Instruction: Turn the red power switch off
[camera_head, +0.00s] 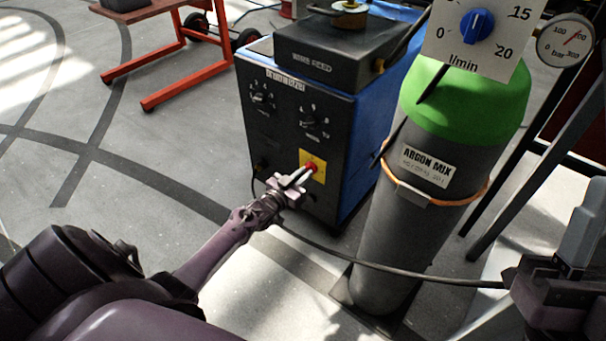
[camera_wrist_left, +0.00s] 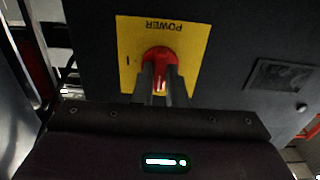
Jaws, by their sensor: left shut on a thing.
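The red power switch (camera_head: 311,167) sits on a yellow plate (camera_head: 318,157) low on the dark front of the welding machine (camera_head: 300,120). My left gripper (camera_head: 303,174) is at the switch, with its fingers shut on the red knob. In the left wrist view the red switch (camera_wrist_left: 160,65) shows between the two finger ends (camera_wrist_left: 161,82), on the yellow plate (camera_wrist_left: 130,45) marked POWER, which appears upside down. A mark like "I" shows beside the knob. The fingers hide part of the knob.
A green-topped argon cylinder (camera_head: 465,105) stands close to the machine's right, with a flow dial (camera_head: 477,26) and pressure gauge (camera_head: 566,42) above. A cable (camera_head: 390,268) runs across in front of the cylinder. An orange-red frame (camera_head: 180,90) stands behind left. Floor at left is clear.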

